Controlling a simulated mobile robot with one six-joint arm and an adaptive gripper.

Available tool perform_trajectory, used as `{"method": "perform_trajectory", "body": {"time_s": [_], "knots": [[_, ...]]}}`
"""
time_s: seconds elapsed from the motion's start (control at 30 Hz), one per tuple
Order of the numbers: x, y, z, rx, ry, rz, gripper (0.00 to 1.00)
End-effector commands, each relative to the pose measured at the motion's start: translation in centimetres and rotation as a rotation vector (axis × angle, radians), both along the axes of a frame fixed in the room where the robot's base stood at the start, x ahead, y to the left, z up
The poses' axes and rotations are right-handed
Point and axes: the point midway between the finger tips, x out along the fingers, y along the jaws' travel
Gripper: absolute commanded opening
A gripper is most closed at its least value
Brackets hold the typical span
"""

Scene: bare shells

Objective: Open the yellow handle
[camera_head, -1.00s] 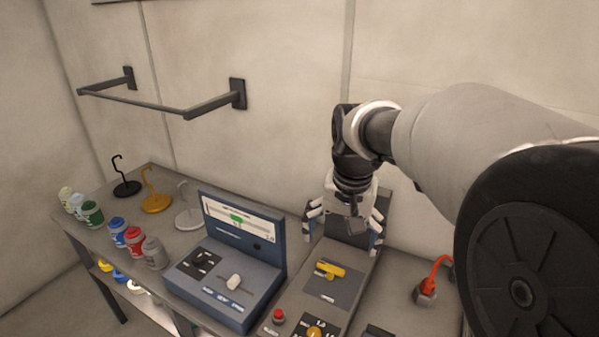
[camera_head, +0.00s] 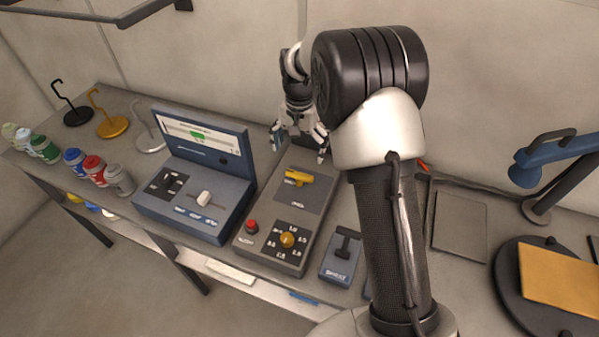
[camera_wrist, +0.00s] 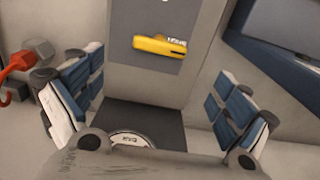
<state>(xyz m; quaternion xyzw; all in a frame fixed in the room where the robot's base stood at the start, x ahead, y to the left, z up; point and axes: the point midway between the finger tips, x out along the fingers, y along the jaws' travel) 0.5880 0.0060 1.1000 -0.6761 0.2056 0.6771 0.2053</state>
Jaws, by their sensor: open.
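The yellow handle (camera_head: 298,177) sits on the upper dark plate of a grey control box (camera_head: 262,238) on the bench. In the wrist view the yellow handle (camera_wrist: 160,46) lies crosswise, ahead of and between my fingers. My gripper (camera_head: 299,147) is above the far end of the grey box, behind the handle and apart from it. In the wrist view my gripper (camera_wrist: 160,108) has its fingers spread wide, open and empty. Part of my arm hides the bench right of the box.
A blue console (camera_head: 197,196) with a raised screen stands left of the box. The grey box also carries a red button (camera_head: 252,226) and a yellow knob (camera_head: 288,240). A small lever box (camera_head: 342,258) is at its right. Bottles, hook stands and a blue lamp (camera_head: 548,160) are farther out.

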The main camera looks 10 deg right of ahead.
Motion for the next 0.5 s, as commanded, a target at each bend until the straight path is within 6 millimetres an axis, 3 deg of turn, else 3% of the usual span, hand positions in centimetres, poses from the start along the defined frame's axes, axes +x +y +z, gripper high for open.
{"method": "perform_trajectory", "body": {"time_s": [0.2, 0.5], "knots": [[-0.1, 0.0, -5.0, 0.0, 0.004, 0.0, 0.95], [0.0, 0.0, -9.0, 0.0, 0.0, 0.001, 0.95]]}}
